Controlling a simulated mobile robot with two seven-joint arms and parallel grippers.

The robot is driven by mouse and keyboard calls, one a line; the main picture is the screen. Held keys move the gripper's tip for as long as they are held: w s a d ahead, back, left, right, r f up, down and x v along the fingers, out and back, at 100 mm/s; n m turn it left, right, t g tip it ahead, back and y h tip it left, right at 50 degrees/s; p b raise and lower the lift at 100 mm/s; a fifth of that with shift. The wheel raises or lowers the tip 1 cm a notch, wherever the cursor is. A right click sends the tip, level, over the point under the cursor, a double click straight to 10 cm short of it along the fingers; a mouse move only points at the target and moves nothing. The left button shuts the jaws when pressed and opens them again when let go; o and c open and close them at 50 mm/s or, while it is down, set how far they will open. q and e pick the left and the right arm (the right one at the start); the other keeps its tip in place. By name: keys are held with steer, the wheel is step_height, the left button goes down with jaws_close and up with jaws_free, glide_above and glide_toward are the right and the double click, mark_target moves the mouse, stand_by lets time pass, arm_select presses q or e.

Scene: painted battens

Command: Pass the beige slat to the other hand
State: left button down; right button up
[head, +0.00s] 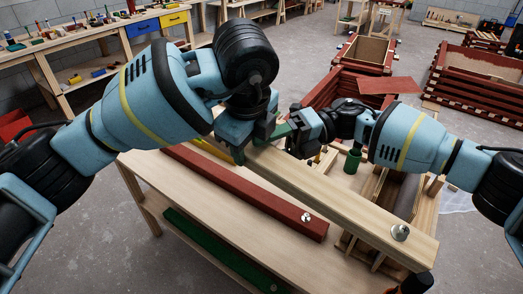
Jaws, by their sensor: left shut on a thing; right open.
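The beige slat (345,205) is long and pale, with a metal knob near its near right end. It slants above the workbench from the upper middle to the lower right. My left gripper (244,146) is shut on the slat near its far left end; the arm partly hides the grip. My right gripper (286,136) is open, close beside the slat and just right of the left gripper. Its fingers are partly hidden, and I cannot tell whether they touch the slat.
A dark red batten (245,190) with a metal knob lies on the workbench (185,200). A green batten (215,252) lies lower down. A green cup (353,161) stands among wooden parts on the right. Red slatted crates (465,75) stand on the floor behind.

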arm_select(q)
steer(key=shift+r, duration=0.1)
arm_select(e)
steer(key=shift+s+a, duration=0.25)
steer(key=shift+a, duration=0.35)
steer(key=shift+c, duration=0.3)
jaws_close()
arm_select(q)
steer(key=c, duration=0.6)
jaws_free()
steer(key=shift+c, duration=0.2)
arm_select(e)
steer(key=shift+r, duration=0.1)
arm_select(q)
steer(key=shift+r, duration=0.1)
